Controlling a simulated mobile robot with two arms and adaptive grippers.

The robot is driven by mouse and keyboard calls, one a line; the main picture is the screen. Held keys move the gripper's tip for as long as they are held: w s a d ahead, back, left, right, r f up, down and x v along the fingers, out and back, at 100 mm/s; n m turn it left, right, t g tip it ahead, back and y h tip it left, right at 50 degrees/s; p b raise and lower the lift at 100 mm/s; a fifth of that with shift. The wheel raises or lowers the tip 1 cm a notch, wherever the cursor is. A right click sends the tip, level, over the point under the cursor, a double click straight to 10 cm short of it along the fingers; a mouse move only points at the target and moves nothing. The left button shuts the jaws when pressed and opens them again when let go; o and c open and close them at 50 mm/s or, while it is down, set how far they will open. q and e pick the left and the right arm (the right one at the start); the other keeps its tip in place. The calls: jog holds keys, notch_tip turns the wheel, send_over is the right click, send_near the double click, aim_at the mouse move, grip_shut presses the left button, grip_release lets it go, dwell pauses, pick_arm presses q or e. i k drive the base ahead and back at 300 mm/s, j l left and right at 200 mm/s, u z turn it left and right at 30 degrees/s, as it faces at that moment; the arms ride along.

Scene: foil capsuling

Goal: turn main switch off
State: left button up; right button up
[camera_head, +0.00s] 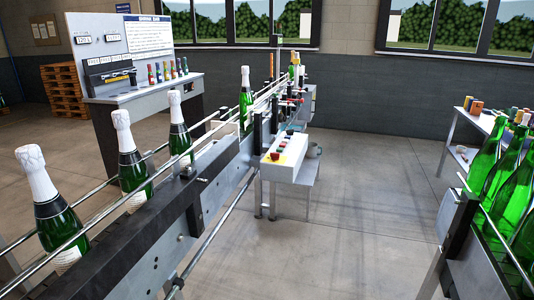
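A white control box (283,168) stands at the near side of the conveyor, in the middle of the view. Its sloped top carries several small coloured buttons. A red knob on a yellow patch (275,156) sits at the box's near left part and looks like the main switch. It is too small to tell which way it is turned. Neither of my grippers shows in the head view.
A conveyor (150,235) with guide rails carries several foil-topped green bottles from front left to the middle. A second conveyor (470,262) with uncapped green bottles (505,185) stands at the right. The floor (350,225) between them is clear. A counter (150,95) stands behind.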

aim_at(275, 156)
jog(key=i+u, duration=0.25)
jog(key=u, duration=0.15)
jog(key=i+l+u, duration=0.2)
jog(key=u, duration=0.25)
jog(key=i+l, duration=0.05)
